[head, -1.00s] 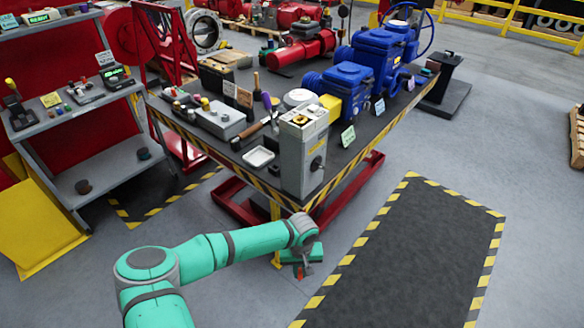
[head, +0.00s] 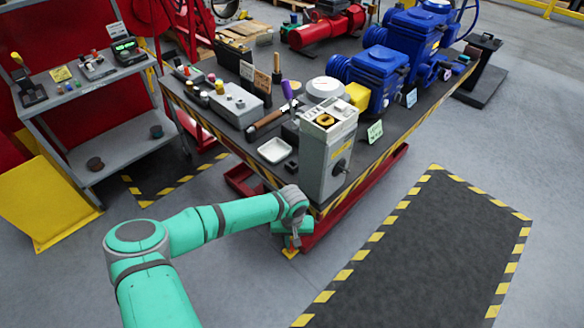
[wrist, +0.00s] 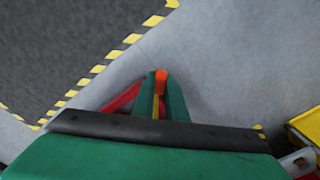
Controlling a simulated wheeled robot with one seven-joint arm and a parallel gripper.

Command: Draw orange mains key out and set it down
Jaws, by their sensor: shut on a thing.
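My gripper (wrist: 161,92) is shut on an orange piece, the orange mains key (wrist: 161,78), whose tip shows between the green fingers in the wrist view. In the head view my gripper (head: 292,243) hangs out over the floor in front of the table's near corner, clear of the panel. The key is small there. The grey control box (head: 322,165) stands upright at the table's near corner, with a yellow ring on its top and a dark round knob on its right face. Its keyhole cannot be made out.
A small white tray (head: 274,151) lies on the table (head: 225,143) left of the box. A hammer, a grey button box (head: 237,103) and blue actuators (head: 372,75) stand farther back. A grey shelf (head: 100,125) is at left.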

